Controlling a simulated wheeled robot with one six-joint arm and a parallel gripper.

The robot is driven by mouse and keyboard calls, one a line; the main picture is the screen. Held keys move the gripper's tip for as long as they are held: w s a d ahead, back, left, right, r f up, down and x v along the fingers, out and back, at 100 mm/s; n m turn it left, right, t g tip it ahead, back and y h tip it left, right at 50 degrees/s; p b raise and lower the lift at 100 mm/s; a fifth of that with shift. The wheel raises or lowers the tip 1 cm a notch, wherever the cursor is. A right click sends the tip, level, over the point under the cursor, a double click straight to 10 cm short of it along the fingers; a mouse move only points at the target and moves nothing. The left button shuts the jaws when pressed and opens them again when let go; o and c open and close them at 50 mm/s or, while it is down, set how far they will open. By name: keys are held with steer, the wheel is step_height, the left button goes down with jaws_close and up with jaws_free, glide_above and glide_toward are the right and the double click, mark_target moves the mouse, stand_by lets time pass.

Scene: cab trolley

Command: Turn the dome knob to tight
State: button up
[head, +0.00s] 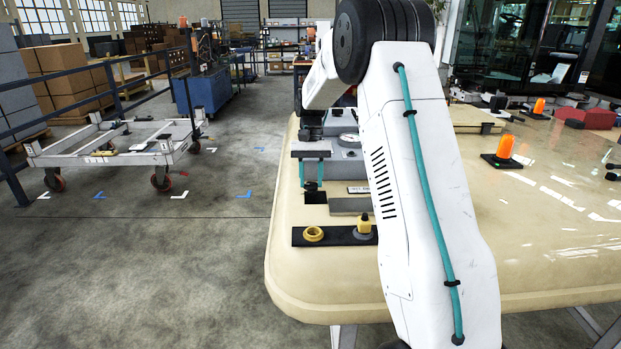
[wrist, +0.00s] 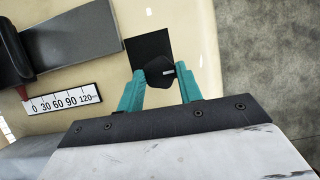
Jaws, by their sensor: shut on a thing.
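The dome knob (wrist: 158,70) is black with a short white mark on its top. It stands beside or over a black square plate (wrist: 148,46) on the cream table. My gripper (wrist: 160,84) has its two teal fingers shut on the knob, one on each side. In the head view my gripper (head: 312,172) points down at the left part of the table, with the knob (head: 311,186) low between its fingers. No "tight" marking is readable.
A white scale strip (wrist: 62,101) reads 0 to 120, with a red pointer and a grey bar (wrist: 75,35) nearby. A grey gauge box (head: 345,160) stands behind. Orange beacons (head: 505,147) stand right.

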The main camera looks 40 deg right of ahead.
stand_by(0.3)
steer(key=o, duration=1)
steer(key=v, duration=0.7)
steer(key=shift+w+d+r, duration=0.1)
steer(key=shift+w+r, duration=0.05)
steer(key=shift+r, duration=0.25)
